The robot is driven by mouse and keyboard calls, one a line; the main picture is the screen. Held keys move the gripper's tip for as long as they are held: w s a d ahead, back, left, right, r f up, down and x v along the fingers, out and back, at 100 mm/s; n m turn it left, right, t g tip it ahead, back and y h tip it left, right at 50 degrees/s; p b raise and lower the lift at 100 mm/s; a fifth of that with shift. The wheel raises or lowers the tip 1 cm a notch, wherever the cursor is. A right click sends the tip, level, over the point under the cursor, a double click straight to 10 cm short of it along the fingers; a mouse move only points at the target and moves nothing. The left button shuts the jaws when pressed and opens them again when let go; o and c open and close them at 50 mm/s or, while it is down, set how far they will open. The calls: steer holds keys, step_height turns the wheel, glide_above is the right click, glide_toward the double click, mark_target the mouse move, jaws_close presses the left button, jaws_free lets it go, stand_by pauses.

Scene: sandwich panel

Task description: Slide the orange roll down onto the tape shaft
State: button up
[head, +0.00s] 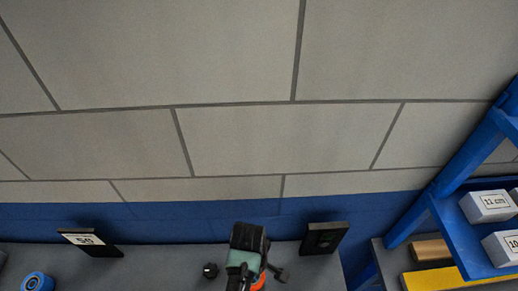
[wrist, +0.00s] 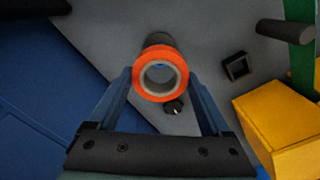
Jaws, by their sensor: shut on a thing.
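The orange roll (wrist: 160,92) is a ring with a pale core, held between the two fingers of my gripper (wrist: 160,82) in the wrist view. Its open hole faces the camera, and grey surface shows through it. A dark cylinder (wrist: 158,39) stands partly hidden right behind the roll's upper edge; it may be the tape shaft, and I cannot tell whether the roll touches it. Another dark cylinder (wrist: 284,31) sticks out at the upper right. In the head view the roll (head: 259,282) is an orange sliver beside my gripper at the bottom edge, mostly hidden.
In the wrist view a yellow box (wrist: 280,125), a green post (wrist: 302,50) and a small black square frame (wrist: 236,66) lie to the right. In the head view a blue roll (head: 37,282), a sign (head: 88,240), a black panel (head: 323,238) and a blue shelf (head: 455,225) flank my gripper.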

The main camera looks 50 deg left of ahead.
steer(key=shift+w+a, duration=0.1)
steer(key=shift+w, duration=0.1)
steer(key=shift+s+f+b, duration=0.3)
steer(key=shift+f+b, duration=0.4)
steer(key=shift+b, duration=0.2)
steer(key=shift+f+b, duration=0.7)
steer(key=shift+w, duration=0.1)
steer(key=shift+f, duration=0.1)
steer(key=shift+f+b, duration=0.3)
steer(key=shift+f, duration=0.45)
steer(key=shift+f, duration=0.15)
